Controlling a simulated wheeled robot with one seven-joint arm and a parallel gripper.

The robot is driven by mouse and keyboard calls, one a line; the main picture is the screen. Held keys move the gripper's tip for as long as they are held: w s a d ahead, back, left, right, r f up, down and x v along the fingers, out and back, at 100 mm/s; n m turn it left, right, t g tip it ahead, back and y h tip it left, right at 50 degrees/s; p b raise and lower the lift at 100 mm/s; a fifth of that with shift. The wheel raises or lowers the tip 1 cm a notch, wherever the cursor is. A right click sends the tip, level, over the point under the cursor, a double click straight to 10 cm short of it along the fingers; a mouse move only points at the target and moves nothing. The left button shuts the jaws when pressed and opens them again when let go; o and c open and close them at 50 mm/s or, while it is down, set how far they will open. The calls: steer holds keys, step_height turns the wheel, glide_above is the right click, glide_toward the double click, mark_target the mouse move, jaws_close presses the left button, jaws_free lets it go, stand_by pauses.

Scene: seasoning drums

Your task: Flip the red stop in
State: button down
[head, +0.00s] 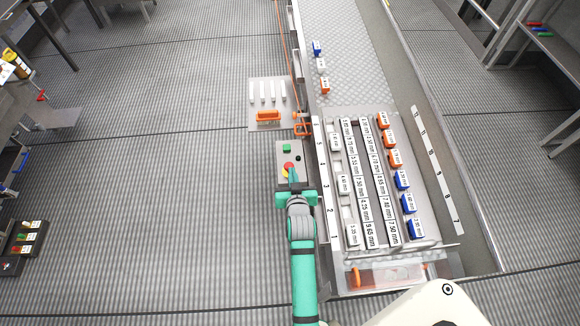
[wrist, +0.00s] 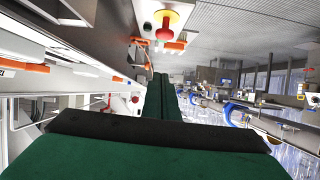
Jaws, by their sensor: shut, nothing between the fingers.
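The red stop is a round red mushroom button (head: 288,166) on a yellow base, on a small grey control panel (head: 282,151) left of the long metal trough. It also shows in the wrist view as a red knob (wrist: 164,33) below a yellow disc, near the top. My gripper (head: 293,174) is shut and empty, its teal fingers beside and partly over the button in the head view. In the wrist view the dark green fingers (wrist: 159,80) are together and their tips appear apart from the red knob. Contact cannot be told from the head view.
A green button (head: 287,148) and a black knob (head: 298,158) share the panel. An orange handle (head: 268,116) sits on a plate behind it. Right of my arm, a rack of labelled blocks (head: 367,185) fills the trough. The floor left of the panel is clear.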

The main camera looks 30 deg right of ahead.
glide_above(290, 164)
steer(key=s+a, duration=0.1)
steer(key=s, duration=0.1)
step_height(290, 164, down, 4)
steer(key=shift+w+r, duration=0.1)
steer(key=shift+w, duration=0.05)
steer(key=f, duration=0.2)
steer(key=shift+s+a+f, duration=0.25)
steer(key=shift+s+f, duration=0.05)
steer(key=shift+a+f, duration=0.1)
steer(key=shift+f, duration=0.6)
